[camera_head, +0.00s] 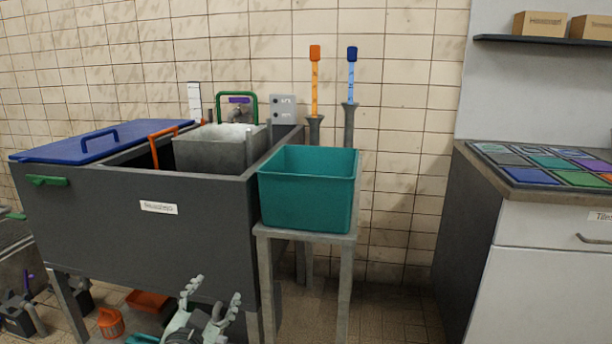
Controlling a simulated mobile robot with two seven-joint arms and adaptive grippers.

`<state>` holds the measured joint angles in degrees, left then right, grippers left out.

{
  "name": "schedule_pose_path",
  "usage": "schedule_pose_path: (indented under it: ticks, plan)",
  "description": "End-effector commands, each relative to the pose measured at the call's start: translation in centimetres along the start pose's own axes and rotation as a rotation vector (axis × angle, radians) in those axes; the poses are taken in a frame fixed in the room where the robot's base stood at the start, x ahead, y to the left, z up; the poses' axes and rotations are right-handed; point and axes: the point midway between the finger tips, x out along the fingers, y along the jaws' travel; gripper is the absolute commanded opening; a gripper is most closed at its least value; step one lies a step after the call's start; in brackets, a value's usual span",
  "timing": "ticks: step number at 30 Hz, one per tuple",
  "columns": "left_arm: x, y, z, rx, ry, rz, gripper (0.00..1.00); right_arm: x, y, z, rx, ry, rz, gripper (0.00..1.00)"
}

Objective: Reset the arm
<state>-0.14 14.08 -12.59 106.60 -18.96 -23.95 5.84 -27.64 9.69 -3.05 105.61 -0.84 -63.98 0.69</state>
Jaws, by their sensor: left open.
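My left gripper (214,292) is at the bottom of the head view, left of centre. Its two pale grey fingers point up and stand apart, with nothing between them. In the picture it is in front of the lower part of the dark grey tank (100,225). It is below and left of the teal bin (305,205). Most of the left arm is out of view. My right gripper does not show.
The tank has a blue lid (95,145) and a grey basket (210,152) with white contents. The bin rests on a grey stand (345,270). A counter (540,270) with coloured tiles stands at the right. Floor (400,300) shows between stand and counter.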

Motion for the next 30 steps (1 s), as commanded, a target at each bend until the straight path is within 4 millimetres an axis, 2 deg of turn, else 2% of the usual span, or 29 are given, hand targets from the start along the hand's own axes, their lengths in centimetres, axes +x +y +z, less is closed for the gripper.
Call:
schedule_pose_path:
  ticks: [1,3,5,6,8,9,12,15,18,21,24,30]
  plan:
    - [-1.1,0.9,3.8,-0.027,-0.099,0.013,0.65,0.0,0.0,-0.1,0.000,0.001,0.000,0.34]
    - [-3.0,1.9,8.8,-0.060,-0.237,0.030,0.65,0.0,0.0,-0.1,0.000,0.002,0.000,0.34]
    - [-5.0,3.0,12.9,-0.087,-0.352,0.047,0.65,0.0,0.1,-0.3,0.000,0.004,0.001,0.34]
    - [-6.5,3.6,15.4,-0.106,-0.428,0.059,0.65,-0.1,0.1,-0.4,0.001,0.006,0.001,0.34]
    - [-9.1,4.8,19.1,-0.130,-0.542,0.079,0.65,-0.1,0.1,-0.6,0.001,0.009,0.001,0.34]
    - [-11.0,5.5,21.4,-0.146,-0.618,0.093,0.65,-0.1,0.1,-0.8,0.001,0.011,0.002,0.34]
    - [-16.1,7.3,26.5,-0.183,-0.798,0.130,0.65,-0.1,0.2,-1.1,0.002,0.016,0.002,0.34]
    - [-21.1,8.9,30.3,-0.214,-0.954,0.166,0.65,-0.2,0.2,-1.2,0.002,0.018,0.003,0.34]
    - [-25.1,10.1,32.8,-0.237,-1.071,0.197,0.65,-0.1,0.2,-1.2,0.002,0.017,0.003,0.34]
    - [-27.6,10.8,34.1,-0.250,-1.142,0.215,0.65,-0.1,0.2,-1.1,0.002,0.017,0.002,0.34]
    - [-28.8,11.1,34.6,-0.257,-1.175,0.225,0.65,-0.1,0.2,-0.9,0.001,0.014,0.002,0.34]
    - [-29.0,11.2,34.7,-0.258,-1.180,0.227,0.65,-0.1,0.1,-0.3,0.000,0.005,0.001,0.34]
